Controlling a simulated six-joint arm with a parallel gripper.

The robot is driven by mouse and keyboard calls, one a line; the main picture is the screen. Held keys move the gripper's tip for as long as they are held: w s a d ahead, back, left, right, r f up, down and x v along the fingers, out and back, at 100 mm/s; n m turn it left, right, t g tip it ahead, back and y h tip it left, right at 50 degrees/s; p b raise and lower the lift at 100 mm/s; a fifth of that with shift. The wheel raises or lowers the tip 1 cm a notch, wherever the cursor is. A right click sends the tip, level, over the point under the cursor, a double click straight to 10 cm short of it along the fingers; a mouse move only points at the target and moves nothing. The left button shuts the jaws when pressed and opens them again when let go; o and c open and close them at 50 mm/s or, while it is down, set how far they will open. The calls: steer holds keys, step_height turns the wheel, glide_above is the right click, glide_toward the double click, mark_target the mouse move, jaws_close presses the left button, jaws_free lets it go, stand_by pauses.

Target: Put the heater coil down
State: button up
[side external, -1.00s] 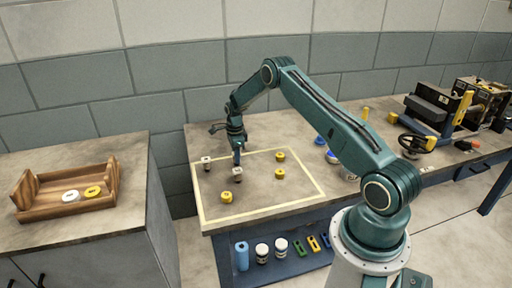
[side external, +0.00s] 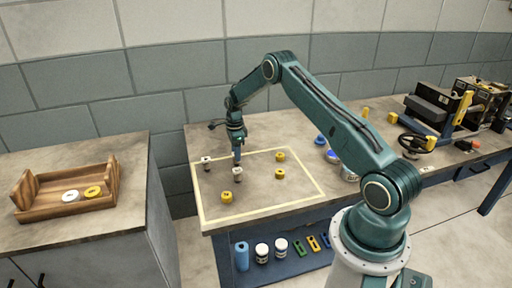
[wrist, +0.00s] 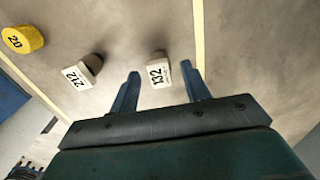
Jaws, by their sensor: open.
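A small white piece marked 132 (wrist: 158,75) stands on the worktop, between my gripper's fingers in the wrist view. In the side view, a white piece (side external: 237,175) stands just below my gripper (side external: 238,159). My gripper, also seen in the wrist view (wrist: 160,72), is open and holds nothing. A second white piece marked 212 (wrist: 80,74) stands to the left in the wrist view. Another white piece (side external: 206,163) shows near the outline's left side in the side view. No label names the heater coil; I cannot confirm which piece it is.
A pale yellow outline (side external: 263,208) marks the worktop. Yellow pieces (side external: 227,197) (side external: 280,157) (side external: 279,174) stand inside it. A wooden tray (side external: 50,208) on the left cabinet holds a white and a yellow ring. Tins (side external: 350,174) and machines (side external: 440,110) stand to the right.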

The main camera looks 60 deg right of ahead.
step_height(320, 180, up, 10)
stand_by(0.5)
steer(key=shift+r, duration=0.1)
stand_by(0.4)
steer(key=s+a+r+n+t, duration=0.1)
steer(key=s+a+r+n, duration=0.45)
steer(key=a+r, duration=0.5)
steer(key=s+a+r+n+t, duration=0.1)
steer(key=s+a+r+n, duration=0.5)
steer(key=r, duration=0.7)
steer(key=s+a+n+t, duration=0.1)
steer(key=s+a+n, duration=0.3)
steer(key=s, duration=0.3)
steer(key=s+a+r+n+t, duration=0.1)
steer(key=s+a+n, duration=0.3)
steer(key=s+n, duration=0.2)
steer(key=s+a+n+t, duration=0.1)
steer(key=s+a+n, duration=0.3)
steer(key=s, duration=0.5)
steer(key=shift+s+r+n+t, duration=0.15)
steer(key=shift+s+n+t, duration=0.2)
steer(key=shift+n, duration=0.4)
steer(key=shift+o, duration=0.5)
